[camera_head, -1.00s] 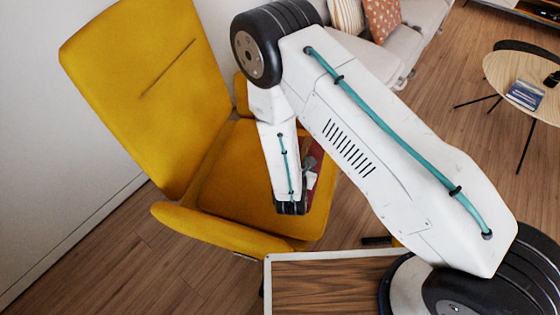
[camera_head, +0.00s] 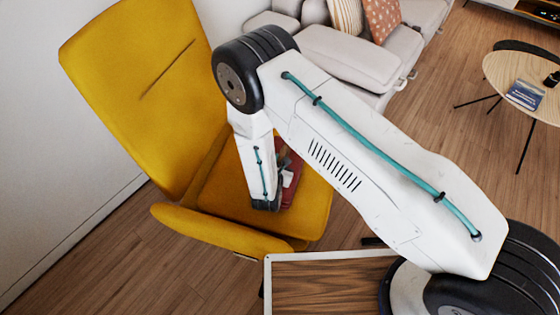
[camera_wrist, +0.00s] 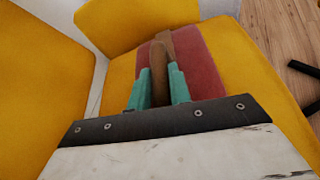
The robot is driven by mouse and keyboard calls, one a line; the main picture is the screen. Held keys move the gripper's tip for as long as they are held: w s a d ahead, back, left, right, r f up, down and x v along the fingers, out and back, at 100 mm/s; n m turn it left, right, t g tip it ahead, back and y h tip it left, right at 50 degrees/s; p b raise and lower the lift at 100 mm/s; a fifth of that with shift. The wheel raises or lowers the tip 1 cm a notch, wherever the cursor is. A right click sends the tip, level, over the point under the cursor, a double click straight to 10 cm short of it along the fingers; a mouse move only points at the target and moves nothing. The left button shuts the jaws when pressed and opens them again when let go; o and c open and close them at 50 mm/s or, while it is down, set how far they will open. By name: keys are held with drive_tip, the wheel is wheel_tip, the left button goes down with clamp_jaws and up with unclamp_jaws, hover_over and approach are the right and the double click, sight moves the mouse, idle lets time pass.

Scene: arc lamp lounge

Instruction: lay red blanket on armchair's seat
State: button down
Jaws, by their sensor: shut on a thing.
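The yellow armchair (camera_head: 135,85) stands at the left, and its seat (camera_head: 312,207) faces up under my arm. The folded red blanket (camera_head: 291,190) is over the seat, partly hidden by my forearm. In the wrist view the red blanket (camera_wrist: 205,72) is a flat folded piece with a brown band (camera_wrist: 178,82) along it. My gripper (camera_wrist: 160,80), with teal fingers, is shut on the brown band of the blanket. The blanket appears to be low over or touching the seat (camera_wrist: 245,85); I cannot tell which.
A wood-topped table (camera_head: 325,285) with a pale rim is in front of the armchair. A light sofa (camera_head: 350,60) with cushions stands behind. A round table (camera_head: 515,75) with books is at the right. Wooden floor (camera_head: 440,130) is clear between them.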

drive_tip(key=shift+f, duration=0.2)
drive_tip(key=c, duration=1.3)
unclamp_jaws()
